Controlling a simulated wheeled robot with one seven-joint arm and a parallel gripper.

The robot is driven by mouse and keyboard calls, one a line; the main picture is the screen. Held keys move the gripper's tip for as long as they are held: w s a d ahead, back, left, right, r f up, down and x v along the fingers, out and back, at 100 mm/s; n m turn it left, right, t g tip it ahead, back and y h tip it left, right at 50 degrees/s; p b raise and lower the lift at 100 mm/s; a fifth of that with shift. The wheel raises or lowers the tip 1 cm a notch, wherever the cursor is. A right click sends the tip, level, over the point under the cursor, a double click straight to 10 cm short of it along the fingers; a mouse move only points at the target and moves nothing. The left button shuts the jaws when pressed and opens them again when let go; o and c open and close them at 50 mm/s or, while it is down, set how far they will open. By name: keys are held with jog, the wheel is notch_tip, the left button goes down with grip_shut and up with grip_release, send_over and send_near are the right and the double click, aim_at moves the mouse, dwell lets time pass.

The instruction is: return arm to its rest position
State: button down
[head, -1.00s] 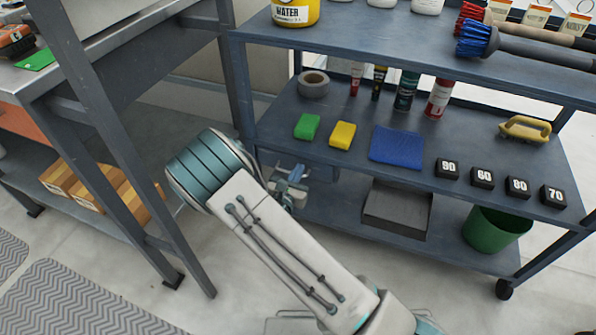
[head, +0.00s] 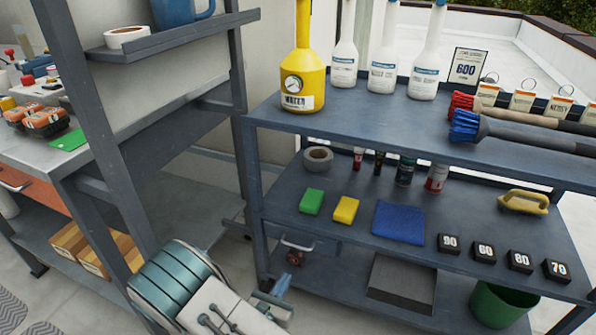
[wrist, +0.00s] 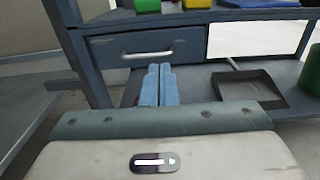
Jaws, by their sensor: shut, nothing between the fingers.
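My gripper shows in the wrist view (wrist: 157,72), its two blue fingers together with nothing between them. It points at the lower part of the blue-grey shelf cart, in front of the drawer (wrist: 150,48) with its pale bar handle. In the head view my gripper (head: 281,287) is small and low, left of the grey tray, partly hidden by my own arm (head: 190,290). The drawer (head: 297,247) under the cart's middle shelf looks shut.
The cart's middle shelf (head: 345,232) holds sponges, a blue cloth, a tape roll and numbered black blocks. A grey tray (head: 400,283) and green bin (head: 500,305) are below. A workbench (head: 75,160) with an upright post stands left. Bottles stand on the top shelf.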

jog(key=s+d+r+m+g+h+p, duration=0.3)
jog(key=d+r+m+g+p, duration=0.6)
jog(key=r, duration=0.6)
jog(key=s+d+r+m+g+h+p, duration=0.25)
jog(key=d+r+m+g+p, duration=0.35)
jog(key=d+r+m, duration=0.65)
jog(key=s+r+m+y+p, duration=0.3)
jog(key=r+y+p, duration=0.1)
jog(key=r, duration=0.6)
jog(key=s+a+r+m+y+p, duration=0.1)
jog(key=s+r+m+y+p, duration=0.3)
jog(key=r+p, duration=0.3)
jog(key=s+r+m+t+y+p, duration=0.1)
jog(key=s+r+m+y+p, duration=0.2)
jog(key=r, duration=1)
jog(key=y+p, duration=0.1)
jog(key=p, duration=0.2)
jog(key=shift+s+a, duration=0.15)
jog(key=shift+s, duration=0.05)
jog(key=shift+m, duration=0.25)
